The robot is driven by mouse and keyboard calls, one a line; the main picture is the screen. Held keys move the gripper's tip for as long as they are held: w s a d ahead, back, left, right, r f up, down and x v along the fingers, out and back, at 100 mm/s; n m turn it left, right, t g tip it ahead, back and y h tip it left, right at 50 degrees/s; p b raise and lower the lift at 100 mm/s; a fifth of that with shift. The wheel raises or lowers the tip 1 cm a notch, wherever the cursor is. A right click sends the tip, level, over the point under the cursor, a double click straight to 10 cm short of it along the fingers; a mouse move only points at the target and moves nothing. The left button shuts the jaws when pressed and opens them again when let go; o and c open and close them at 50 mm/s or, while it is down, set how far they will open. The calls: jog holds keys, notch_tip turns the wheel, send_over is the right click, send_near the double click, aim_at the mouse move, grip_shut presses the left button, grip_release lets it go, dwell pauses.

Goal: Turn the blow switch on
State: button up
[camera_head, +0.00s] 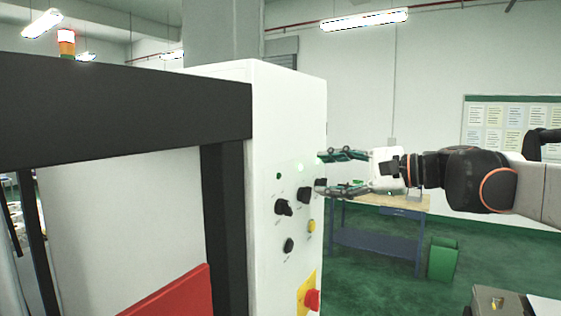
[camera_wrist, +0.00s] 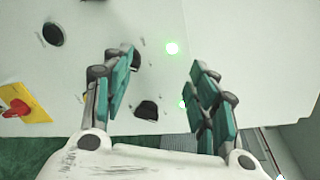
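The white control panel (camera_head: 290,130) carries several black rotary knobs, including a left knob (camera_head: 283,208), a middle knob (camera_head: 304,195), a right knob (camera_head: 320,185) and a lower knob (camera_head: 288,244). Their labels are too small to read, so I cannot tell which is the blow switch. My gripper (camera_head: 322,172) is open beside the panel's right part, fingers pointing at its face. In the wrist view, my gripper (camera_wrist: 163,72) has fingers spread and nothing between them. A black knob (camera_wrist: 147,110) shows between the fingers, lower down; another is partly hidden behind the left finger.
A lit green lamp (camera_wrist: 172,48) glows on the panel. Behind stand a workbench (camera_head: 375,235) and a green bin (camera_head: 443,260). A dark frame (camera_head: 120,105) borders the panel's left.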

jog(key=s+f+v, duration=0.1)
jog(key=v, duration=1.1)
jog(key=shift+s+a+f+p, duration=0.15)
jog(key=shift+s+f+p, duration=0.05)
jog(key=shift+f+p, duration=0.3)
dwell(0.5)
dwell(0.4)
